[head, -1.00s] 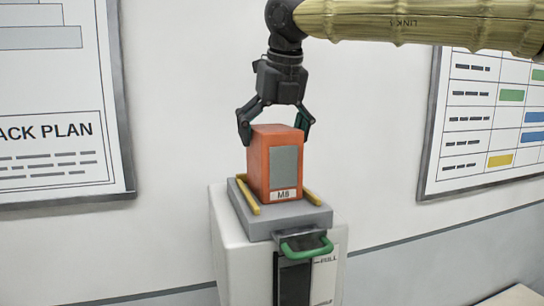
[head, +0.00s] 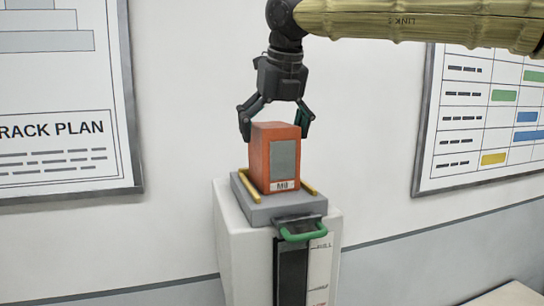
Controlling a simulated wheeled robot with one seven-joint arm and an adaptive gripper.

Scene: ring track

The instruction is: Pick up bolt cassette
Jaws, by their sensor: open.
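The bolt cassette (head: 262,159) is an orange upright box with a grey front panel and a white label at its foot. It stands on a grey tray (head: 262,213) between two yellow rails, on top of a white pedestal. My gripper (head: 275,128) points down from above, open, with one finger on either side of the cassette's top. The left finger is close to the left top edge and the right finger is at the right top edge. I cannot tell whether either finger touches it.
A green handle (head: 304,236) sticks out at the front of the white pedestal (head: 240,265). A wall stands close behind, with a rack plan board (head: 60,150) at left and a chart board (head: 480,130) at right. A pale surface (head: 510,296) shows at bottom right.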

